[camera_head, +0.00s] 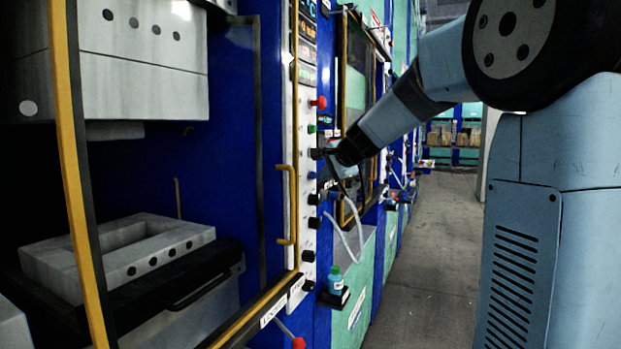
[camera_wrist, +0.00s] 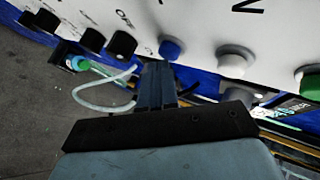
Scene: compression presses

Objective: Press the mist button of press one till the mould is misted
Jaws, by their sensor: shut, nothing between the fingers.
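The control panel (camera_head: 305,140) of the near press is a narrow white upright strip with coloured buttons. My gripper (camera_head: 322,154) is at the panel's right side, below the green button (camera_head: 312,128). In the wrist view my shut, empty fingers (camera_wrist: 157,68) point at the panel, with the tips close to a blue button (camera_wrist: 171,48). I cannot tell whether they touch it. A white button (camera_wrist: 235,62) and a green button (camera_wrist: 309,82) lie to the right. No mist label is readable. The grey lower mould block (camera_head: 150,240) sits in the open press; no mist shows on it.
Black knobs (camera_wrist: 122,45) lie left of the blue button. A yellow handle (camera_head: 290,205) stands beside the panel. A small blue bottle with a green cap (camera_head: 335,282) sits on a ledge below, near a loose white hose (camera_head: 345,238). The aisle floor (camera_head: 430,260) is clear.

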